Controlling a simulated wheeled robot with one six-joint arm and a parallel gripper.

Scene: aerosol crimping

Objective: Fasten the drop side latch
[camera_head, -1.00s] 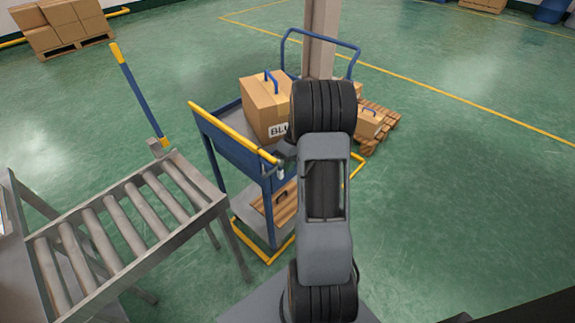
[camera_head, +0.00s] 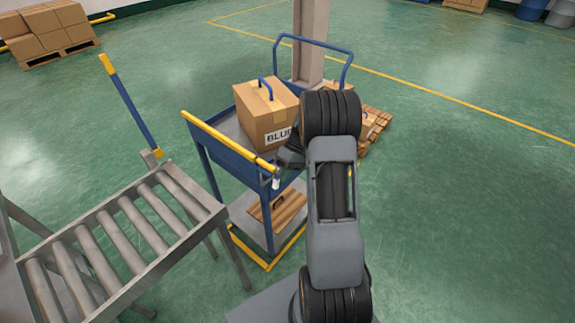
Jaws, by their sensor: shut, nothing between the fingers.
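The blue cart (camera_head: 205,173) stands in the middle of the view. Its drop side (camera_head: 228,150), a blue panel with a yellow top rail, stands upright along the near-left edge. A small pale latch piece (camera_head: 276,183) shows at the panel's right end, by the corner post. My gripper (camera_head: 287,158) is a dark shape just above and right of that corner, shut and empty. My arm hides much of it, so fingertip contact with the latch cannot be told.
A carton marked BLUE (camera_head: 268,118) sits on the cart's top deck. A roller conveyor (camera_head: 115,240) stands at the left, with a blue-and-yellow bar (camera_head: 130,105) upright behind it. A pillar (camera_head: 309,45) stands behind the cart. The floor at right is clear.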

